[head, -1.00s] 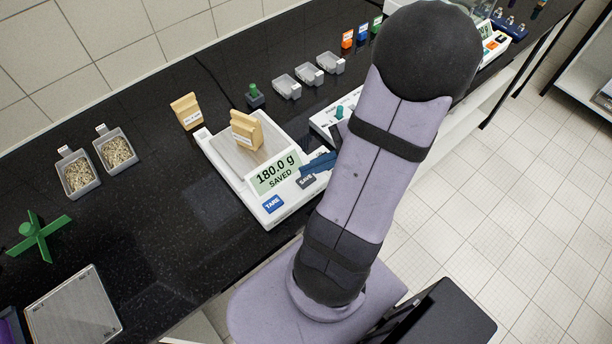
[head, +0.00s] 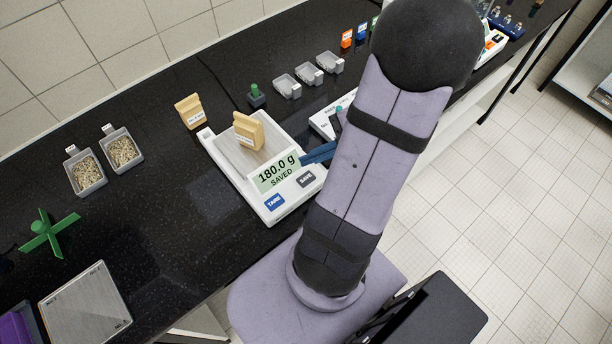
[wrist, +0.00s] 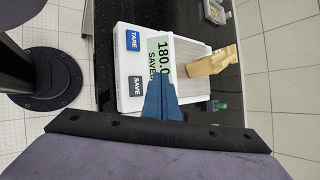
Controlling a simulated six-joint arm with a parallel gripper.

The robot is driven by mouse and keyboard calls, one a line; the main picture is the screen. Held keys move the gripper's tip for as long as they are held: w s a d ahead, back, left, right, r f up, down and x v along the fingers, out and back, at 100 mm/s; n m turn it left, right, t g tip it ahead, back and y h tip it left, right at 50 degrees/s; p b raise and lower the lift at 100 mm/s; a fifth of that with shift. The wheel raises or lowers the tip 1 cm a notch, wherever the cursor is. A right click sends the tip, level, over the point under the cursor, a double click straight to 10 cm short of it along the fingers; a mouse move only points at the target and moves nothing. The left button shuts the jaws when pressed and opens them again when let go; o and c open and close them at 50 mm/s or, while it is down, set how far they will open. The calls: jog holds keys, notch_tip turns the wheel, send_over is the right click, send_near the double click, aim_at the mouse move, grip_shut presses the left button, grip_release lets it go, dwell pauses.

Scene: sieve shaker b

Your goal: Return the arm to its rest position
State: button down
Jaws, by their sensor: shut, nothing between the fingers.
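My gripper (head: 319,153) shows as dark blue fingers reaching out from behind my arm, near the right side of the white scale (head: 275,211). In the wrist view the gripper (wrist: 160,97) is shut and empty, its fingers together in front of the scale (wrist: 128,60) display. The display (head: 278,172) reads 180.0 g SAVED. The SAVE button (head: 306,180) and TARE button (head: 274,202) are both visible. A tan bag (head: 248,132) stands upright on the scale's plate. My arm hides part of the bench to the right.
A second tan bag (head: 190,111) stands behind the scale. Two grain-filled trays (head: 86,173) and a green cross-shaped piece (head: 49,234) are at left. Several empty grey trays (head: 309,75) line the back. A metal plate (head: 86,309) lies front left. Dark counter between is clear.

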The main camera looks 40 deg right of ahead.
dwell(0.3)
jog(key=shift+d+f+m, duration=0.1)
jog(key=shift+d+m, duration=0.05)
jog(key=shift+m, duration=0.15)
jog(key=s+f+n+g+h, duration=0.25)
jog(key=s+f+g, duration=0.3)
jog(key=s, duration=0.55)
jog(key=w+a+r+n+h, duration=0.2)
jog(key=w+a+n, duration=0.3)
jog(key=a+n, duration=0.3)
jog(key=w+a+r+n+g+h, duration=0.1)
jog(key=w+a+r+n, duration=0.2)
jog(key=w+a+n, duration=0.3)
jog(key=a+n, duration=0.1)
jog(key=n, duration=0.2)
jog(key=shift+a+h, duration=0.35)
jog(key=shift+r, duration=0.1)
